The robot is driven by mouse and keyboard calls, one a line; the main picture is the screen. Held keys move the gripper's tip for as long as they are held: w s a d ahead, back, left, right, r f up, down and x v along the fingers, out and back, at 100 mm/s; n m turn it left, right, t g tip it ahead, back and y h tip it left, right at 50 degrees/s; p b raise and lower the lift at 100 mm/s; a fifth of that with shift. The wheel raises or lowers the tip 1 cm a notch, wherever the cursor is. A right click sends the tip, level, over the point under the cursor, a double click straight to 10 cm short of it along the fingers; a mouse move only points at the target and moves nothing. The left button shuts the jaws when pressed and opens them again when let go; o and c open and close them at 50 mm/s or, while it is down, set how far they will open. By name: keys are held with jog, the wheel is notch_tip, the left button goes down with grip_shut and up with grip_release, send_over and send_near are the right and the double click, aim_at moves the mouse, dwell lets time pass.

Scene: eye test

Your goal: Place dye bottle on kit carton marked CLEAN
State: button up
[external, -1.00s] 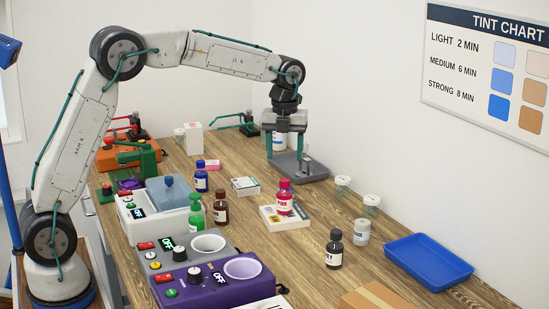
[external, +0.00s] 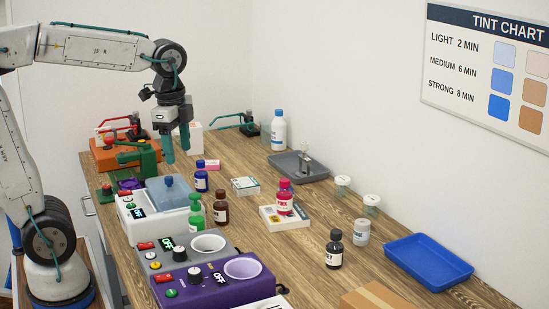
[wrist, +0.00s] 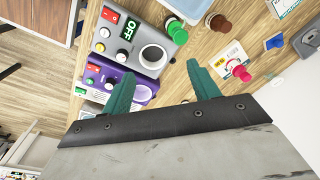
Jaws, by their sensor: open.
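Several capped bottles stand on the table: a blue bottle (external: 201,181), a green bottle (external: 195,217), a brown bottle (external: 221,212) and a black bottle (external: 334,254). A pink-red bottle (external: 285,203) stands upright on a flat white carton (external: 270,220). A smaller white carton (external: 245,185) lies behind it with nothing on it. I cannot read CLEAN on either carton. My gripper (external: 177,155) is open and empty, above the back left of the table, apart from the bottles. In the wrist view its teal fingers (wrist: 160,75) are spread; the pink cap (wrist: 240,73) shows to their right.
A grey tray (external: 318,175) and a white blue-capped bottle (external: 279,131) stand at the back. A blue tray (external: 430,284) lies front right. Grey and purple OFF-marked units (external: 215,297) fill the front left. Jars (external: 362,232) stand near the wall. Some tabletop between is bare.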

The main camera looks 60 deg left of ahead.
jog(key=s+f+n, duration=0.3)
jog(key=s+n, duration=0.1)
jog(key=s, duration=0.3)
jog(key=s+f+n, duration=0.3)
jog(key=s+n, duration=0.2)
jog(key=s, duration=0.3)
jog(key=shift+s+d+f+t, duration=0.15)
jog(key=shift+d+f+t, duration=0.15)
jog(key=shift+d+f, duration=0.15)
